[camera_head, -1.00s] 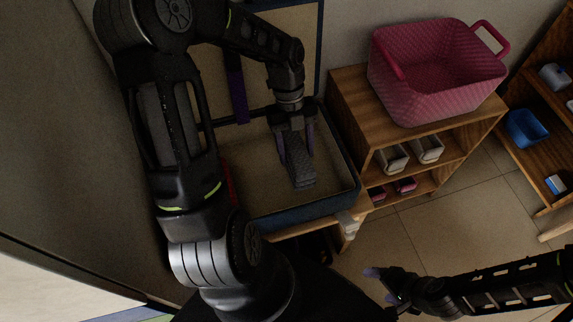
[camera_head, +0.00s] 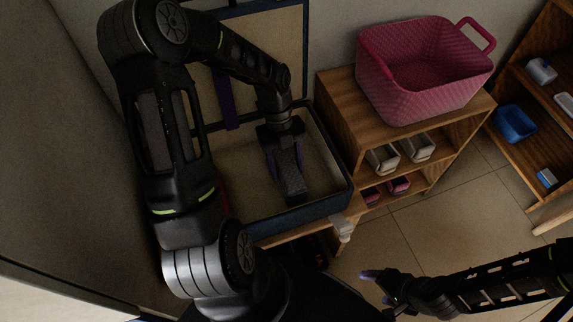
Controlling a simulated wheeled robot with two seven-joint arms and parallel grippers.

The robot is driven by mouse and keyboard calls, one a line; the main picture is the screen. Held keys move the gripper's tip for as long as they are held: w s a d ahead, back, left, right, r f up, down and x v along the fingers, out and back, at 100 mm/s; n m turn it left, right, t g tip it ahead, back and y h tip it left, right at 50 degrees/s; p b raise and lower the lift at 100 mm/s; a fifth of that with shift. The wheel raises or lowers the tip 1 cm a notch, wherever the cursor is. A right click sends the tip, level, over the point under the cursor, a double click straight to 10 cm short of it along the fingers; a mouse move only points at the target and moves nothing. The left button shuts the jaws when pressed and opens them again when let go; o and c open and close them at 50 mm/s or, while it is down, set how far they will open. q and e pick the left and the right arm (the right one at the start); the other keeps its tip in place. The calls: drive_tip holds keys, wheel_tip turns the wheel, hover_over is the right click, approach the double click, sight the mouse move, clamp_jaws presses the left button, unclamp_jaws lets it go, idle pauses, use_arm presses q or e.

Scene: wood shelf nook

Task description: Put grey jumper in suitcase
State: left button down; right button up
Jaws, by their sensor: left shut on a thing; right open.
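The open suitcase (camera_head: 335,204) is dark blue with a cream lining, and its lid (camera_head: 262,50) stands up at the back. The grey jumper (camera_head: 289,175) is a folded dark grey strip hanging from my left gripper (camera_head: 283,140), inside the outline of the suitcase. My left gripper is shut on it. I cannot tell whether the jumper's lower end touches the suitcase floor. My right gripper (camera_head: 376,284) is open and empty, low over the floor at the right, away from the suitcase.
A pink basket (camera_head: 425,80) stands on a wooden shelf (camera_head: 335,100) right of the suitcase, with shoes (camera_head: 400,152) on its levels. Another wooden shelf at the far right holds a blue bin (camera_head: 515,123). Tiled floor (camera_head: 440,215) between them is clear.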

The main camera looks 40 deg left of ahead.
use_arm(q)
drive_tip(key=shift+f, duration=0.15)
drive_tip(key=c, duration=0.5)
unclamp_jaws()
drive_tip(key=shift+w+a+r, duration=0.1)
drive_tip(key=shift+r, duration=0.35)
drive_tip(key=p+v, duration=0.1)
drive_tip(key=v, duration=0.6)
